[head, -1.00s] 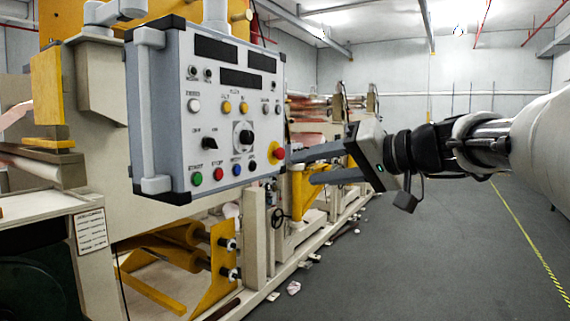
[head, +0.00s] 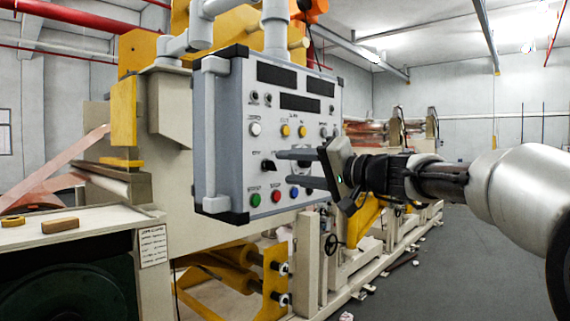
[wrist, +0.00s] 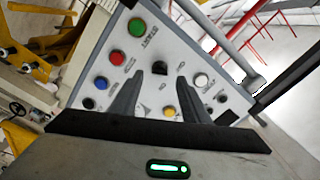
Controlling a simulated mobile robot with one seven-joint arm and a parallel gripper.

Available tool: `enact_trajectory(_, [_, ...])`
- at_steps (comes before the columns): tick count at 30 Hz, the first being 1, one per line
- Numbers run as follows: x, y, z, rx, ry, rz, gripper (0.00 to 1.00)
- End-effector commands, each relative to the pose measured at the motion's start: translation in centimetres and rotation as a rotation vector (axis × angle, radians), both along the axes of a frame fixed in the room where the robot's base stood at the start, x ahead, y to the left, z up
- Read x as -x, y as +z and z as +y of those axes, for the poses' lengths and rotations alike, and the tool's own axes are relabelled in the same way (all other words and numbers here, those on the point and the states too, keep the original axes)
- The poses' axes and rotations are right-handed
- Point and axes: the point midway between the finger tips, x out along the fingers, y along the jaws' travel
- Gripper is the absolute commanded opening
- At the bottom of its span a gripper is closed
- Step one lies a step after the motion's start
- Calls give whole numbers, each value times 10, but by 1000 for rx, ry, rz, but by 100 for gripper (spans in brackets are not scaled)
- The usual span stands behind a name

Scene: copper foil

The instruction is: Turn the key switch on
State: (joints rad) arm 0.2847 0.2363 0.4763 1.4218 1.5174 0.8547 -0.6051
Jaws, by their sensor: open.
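A grey and white control panel (head: 236,120) hangs from a pipe and also fills much of the wrist view (wrist: 210,65). The small black switch (head: 268,165), with labels on either side, sits above the green button in the head view. In the wrist view the black switch (wrist: 160,68) appears between the fingertips. My gripper (head: 280,168) is open, with its two fingers pointing left across the panel face. In the wrist view my gripper (wrist: 162,78) has nothing between its fingers except the panel behind. I cannot tell whether the fingers touch the panel.
Green (head: 255,200), red (head: 276,196) and blue (head: 294,192) buttons line the panel's bottom. A white button (head: 254,129) and two yellow ones are higher up. A tan counter (head: 100,236) stands at left. Open grey floor (head: 450,270) lies to the right.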

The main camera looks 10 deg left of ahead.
Motion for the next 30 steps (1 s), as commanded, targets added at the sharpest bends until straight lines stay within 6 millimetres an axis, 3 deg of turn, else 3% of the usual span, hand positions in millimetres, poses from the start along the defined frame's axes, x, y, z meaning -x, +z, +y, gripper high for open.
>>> enact_trajectory(6, [-15, 1, 26, 0, 2, 1, 42])
enact_trajectory(18, [-19, 0, 32, 1, 0, 0, 42])
enact_trajectory(26, [-19, 0, 32, 1, 0, 0, 1])
enact_trajectory(30, [-19, 0, 32, -1, 0, 3, 1])
